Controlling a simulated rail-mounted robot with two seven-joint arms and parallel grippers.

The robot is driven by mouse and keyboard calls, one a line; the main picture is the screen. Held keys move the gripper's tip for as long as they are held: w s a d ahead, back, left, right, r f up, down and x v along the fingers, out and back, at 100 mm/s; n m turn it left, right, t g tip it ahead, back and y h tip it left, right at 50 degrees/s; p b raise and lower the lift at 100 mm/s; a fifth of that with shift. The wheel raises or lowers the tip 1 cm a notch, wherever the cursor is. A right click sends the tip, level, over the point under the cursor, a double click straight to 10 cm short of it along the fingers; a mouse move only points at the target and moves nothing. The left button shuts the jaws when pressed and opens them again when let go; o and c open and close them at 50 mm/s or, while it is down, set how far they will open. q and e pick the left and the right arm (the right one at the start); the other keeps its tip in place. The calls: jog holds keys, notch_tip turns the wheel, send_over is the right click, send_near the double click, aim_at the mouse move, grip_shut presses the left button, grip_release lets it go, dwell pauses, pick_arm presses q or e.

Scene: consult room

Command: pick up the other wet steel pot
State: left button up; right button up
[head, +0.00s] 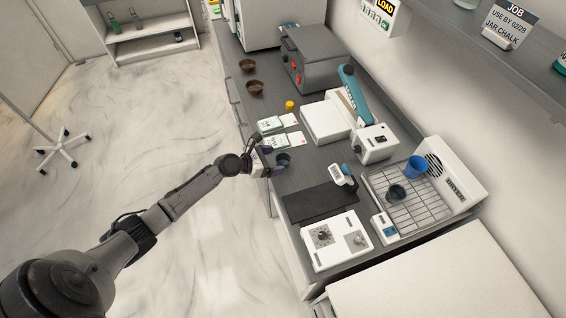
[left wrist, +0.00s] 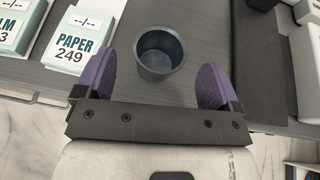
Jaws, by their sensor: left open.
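A dark grey steel pot (head: 284,158) stands upright on the grey counter near its front edge. It also shows in the left wrist view (left wrist: 162,50), with its open top facing me. My left gripper (head: 273,160) is open, with purple finger pads; in the left wrist view the fingers (left wrist: 156,68) lie to either side of the pot's near part, with gaps. Another dark pot (head: 396,193) stands on the wire rack (head: 430,210) at the right. I cannot tell whether either pot is wet. My right gripper is not in view.
PAPER (left wrist: 72,45) and another labelled pack lie left of the pot in the wrist view. A blue cup (head: 416,166) shares the rack. Brown bowls (head: 254,87) stand farther back.

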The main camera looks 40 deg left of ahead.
aim_at(289, 158)
pick_arm(q)
jog(key=shift+b+x, duration=0.4)
jog(key=shift+x, duration=1.75)
jog(key=shift+c, duration=0.2)
jog(key=c, duration=0.9)
